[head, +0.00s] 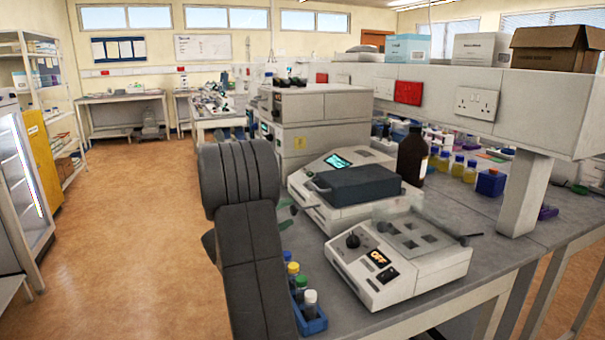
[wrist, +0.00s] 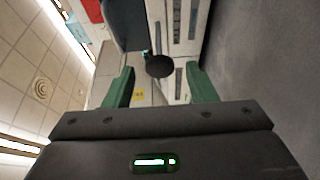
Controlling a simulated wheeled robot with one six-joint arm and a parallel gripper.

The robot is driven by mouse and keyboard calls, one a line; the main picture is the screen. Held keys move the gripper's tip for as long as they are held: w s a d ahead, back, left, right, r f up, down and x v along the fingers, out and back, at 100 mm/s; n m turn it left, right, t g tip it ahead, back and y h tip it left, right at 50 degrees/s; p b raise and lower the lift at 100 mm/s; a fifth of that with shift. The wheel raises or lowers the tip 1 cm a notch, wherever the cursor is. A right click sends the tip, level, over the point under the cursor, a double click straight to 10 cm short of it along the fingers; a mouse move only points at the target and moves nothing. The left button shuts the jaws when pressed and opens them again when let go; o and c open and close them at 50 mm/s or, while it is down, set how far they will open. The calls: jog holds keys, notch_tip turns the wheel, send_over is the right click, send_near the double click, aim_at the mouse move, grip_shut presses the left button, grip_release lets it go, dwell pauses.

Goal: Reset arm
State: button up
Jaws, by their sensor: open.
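My dark grey arm rises in the foreground of the head view and hides most of my gripper. A little green of my gripper (head: 285,203) shows just right of the arm, by the bench edge. In the wrist view the two green fingers of my gripper (wrist: 160,69) stand wide apart, holding nothing. A dark round knob (wrist: 159,66) shows in the gap between them; I cannot tell how far beyond the fingertips it is. The wrist view is turned on its side, with the ceiling at the left.
A blue rack of capped tubes (head: 312,322) is close right of my arm. Floor at left is clear.

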jog(key=shift+w+d, duration=0.4)
jog(key=shift+d, duration=0.05)
jog(key=shift+s+a, duration=0.1)
jog(key=shift+a, duration=0.05)
